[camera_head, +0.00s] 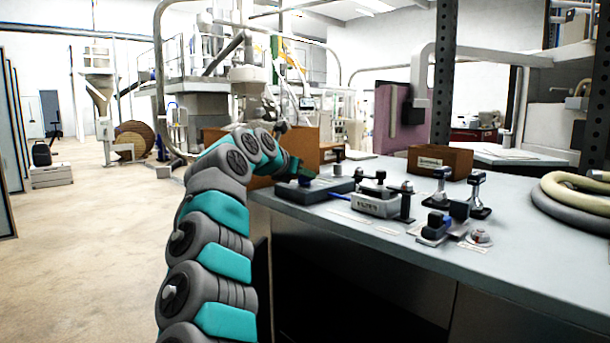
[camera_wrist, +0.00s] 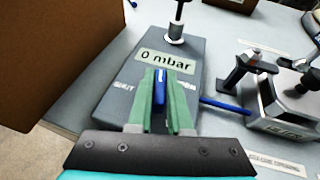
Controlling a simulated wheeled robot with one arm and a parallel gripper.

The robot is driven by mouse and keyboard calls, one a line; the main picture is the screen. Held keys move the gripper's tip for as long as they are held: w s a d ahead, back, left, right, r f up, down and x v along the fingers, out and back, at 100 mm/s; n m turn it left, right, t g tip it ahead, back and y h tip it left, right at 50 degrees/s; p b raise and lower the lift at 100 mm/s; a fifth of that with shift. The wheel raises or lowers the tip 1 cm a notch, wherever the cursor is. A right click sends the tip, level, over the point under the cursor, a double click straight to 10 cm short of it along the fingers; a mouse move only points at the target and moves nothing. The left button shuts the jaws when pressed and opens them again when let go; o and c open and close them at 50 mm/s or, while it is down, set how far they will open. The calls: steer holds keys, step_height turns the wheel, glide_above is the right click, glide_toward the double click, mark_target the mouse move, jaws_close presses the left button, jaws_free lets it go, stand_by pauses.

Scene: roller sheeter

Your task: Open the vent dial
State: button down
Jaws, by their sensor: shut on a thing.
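The vent unit is a flat dark grey box (camera_wrist: 115,105) on the bench, with a "0 mbar" plate (camera_wrist: 166,62) on its top. A blue dial lever (camera_wrist: 159,88) stands between my gripper's green fingers. My gripper (camera_wrist: 162,80) is shut on it in the wrist view. A "SHUT" mark (camera_wrist: 124,85) lies left of the fingers; another mark (camera_wrist: 187,86) on the right is partly unreadable. The lever points roughly up the picture, between the two marks. In the head view my gripper (camera_head: 298,170) is over the grey box (camera_head: 318,190), and the lever is hidden.
A metal post with a black knob (camera_wrist: 177,22) rises behind the plate. A brown carton (camera_wrist: 55,50) stands close on the left. The filter fixture (camera_head: 376,205) is to the right, with a blue tube (camera_wrist: 225,105) leading towards it. Hoses (camera_head: 575,200) lie at the far right.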

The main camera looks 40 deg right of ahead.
steer(key=shift+r, duration=0.2)
steer(key=c, duration=0.8)
jaws_free()
steer(key=shift+f, duration=0.1)
steer(key=shift+c, duration=0.2)
steer(key=shift+a, duration=0.1)
steer(key=v, duration=0.7)
steer(key=shift+a+b, duration=0.25)
steer(key=shift+b, duration=0.05)
steer(key=shift+s, duration=0.1)
